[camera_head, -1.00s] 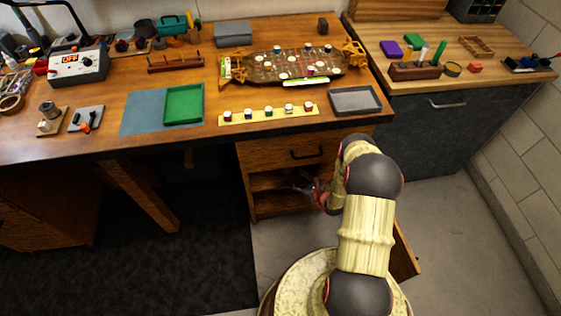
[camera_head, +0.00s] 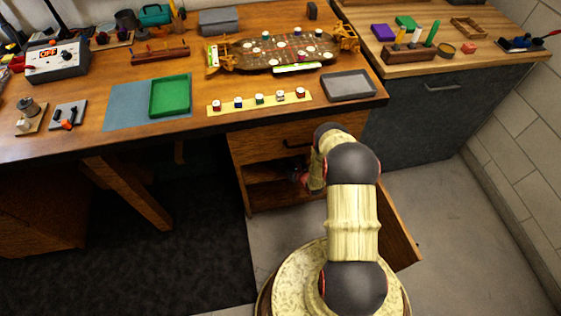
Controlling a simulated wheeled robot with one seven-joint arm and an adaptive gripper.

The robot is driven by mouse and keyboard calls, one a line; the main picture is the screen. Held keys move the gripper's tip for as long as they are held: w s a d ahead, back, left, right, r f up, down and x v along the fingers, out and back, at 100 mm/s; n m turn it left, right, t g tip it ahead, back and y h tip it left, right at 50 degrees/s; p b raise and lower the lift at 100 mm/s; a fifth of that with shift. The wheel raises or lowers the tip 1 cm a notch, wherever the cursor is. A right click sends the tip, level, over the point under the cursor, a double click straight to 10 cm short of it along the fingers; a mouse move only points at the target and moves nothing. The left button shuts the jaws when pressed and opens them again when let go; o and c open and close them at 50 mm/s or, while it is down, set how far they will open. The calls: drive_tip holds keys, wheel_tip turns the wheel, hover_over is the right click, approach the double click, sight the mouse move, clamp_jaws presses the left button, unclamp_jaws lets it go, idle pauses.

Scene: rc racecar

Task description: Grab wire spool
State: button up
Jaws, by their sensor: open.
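My gripper (camera_head: 296,177) is at the opening of the cabinet (camera_head: 237,175) under the desk, low and in shadow. It is open, and its fingers are small and dark in this view. I cannot make out a wire spool by the gripper; the cabinet's inside is dark and partly hidden by my arm. A small grey spool-like object (camera_head: 28,105) sits on a wooden base at the far left of the desk, well away from my gripper. I cannot tell whether it is the wire spool.
The cabinet door (camera_head: 403,243) stands open right of my arm. A closed drawer (camera_head: 262,144) is above the opening. The desk (camera_head: 60,140) holds a green tray (camera_head: 170,96), a grey tray (camera_head: 348,86) and a racecar chassis (camera_head: 270,52). Floor at right (camera_head: 440,225) is clear.

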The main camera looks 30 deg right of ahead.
drive_tip(key=shift+c, duration=0.9)
drive_tip(key=c, duration=1.1)
drive_tip(key=shift+c, duration=0.2)
